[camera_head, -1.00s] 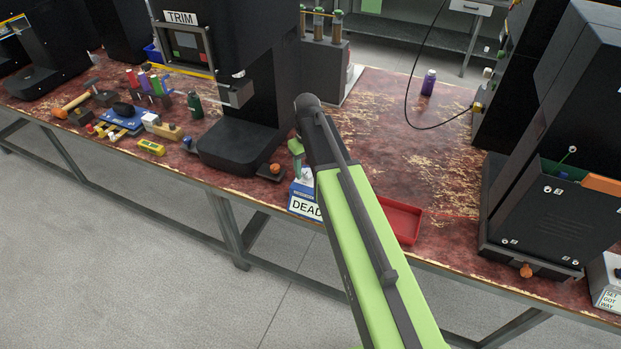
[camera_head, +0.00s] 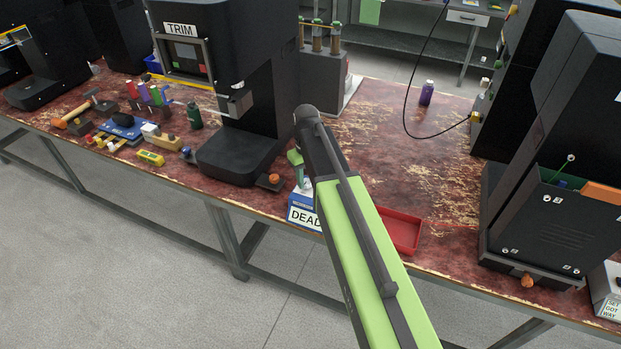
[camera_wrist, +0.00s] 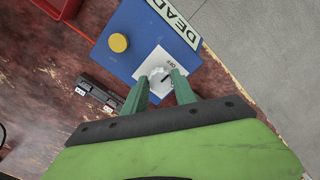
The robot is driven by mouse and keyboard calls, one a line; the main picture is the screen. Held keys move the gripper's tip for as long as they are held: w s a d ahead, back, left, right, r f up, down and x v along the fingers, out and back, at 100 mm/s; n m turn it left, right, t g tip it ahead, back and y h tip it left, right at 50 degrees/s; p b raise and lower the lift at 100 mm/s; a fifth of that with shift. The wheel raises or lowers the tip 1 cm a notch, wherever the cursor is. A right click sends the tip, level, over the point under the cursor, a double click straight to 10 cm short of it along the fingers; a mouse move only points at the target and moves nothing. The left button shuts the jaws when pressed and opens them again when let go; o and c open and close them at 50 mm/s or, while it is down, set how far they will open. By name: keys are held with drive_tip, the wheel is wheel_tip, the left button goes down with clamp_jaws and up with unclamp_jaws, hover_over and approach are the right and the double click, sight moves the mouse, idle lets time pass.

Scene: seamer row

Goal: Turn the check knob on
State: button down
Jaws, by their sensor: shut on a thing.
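A blue box (camera_wrist: 118,48) with a white label reading "DEAD" stands at the front edge of the bench; it also shows in the head view (camera_head: 304,212), partly behind my arm. On its face is a white plate (camera_wrist: 150,62) with a pale round knob (camera_wrist: 157,76), a dark pointer line and the word "OFF" beside it. My gripper (camera_wrist: 159,79) has its two green fingers on either side of the knob and is shut on it. The fingers hide part of the knob. In the head view my gripper (camera_head: 295,158) is small and mostly hidden by my arm.
A round yellow button (camera_wrist: 118,43) sits on the same box face. A black block with white labels (camera_wrist: 101,96) lies beside the box. A red tray (camera_head: 402,232) lies right of my arm. The TRIM machine (camera_head: 240,150) stands close on the left, with an orange knob (camera_head: 274,178) at its base.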

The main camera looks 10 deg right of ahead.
drive_tip(key=shift+d, duration=0.1)
drive_tip(key=m, duration=0.8)
drive_tip(key=shift+m, duration=0.3)
drive_tip(key=m, duration=0.4)
drive_tip(key=shift+m, duration=2.5)
drive_tip(key=c, duration=1)
unclamp_jaws()
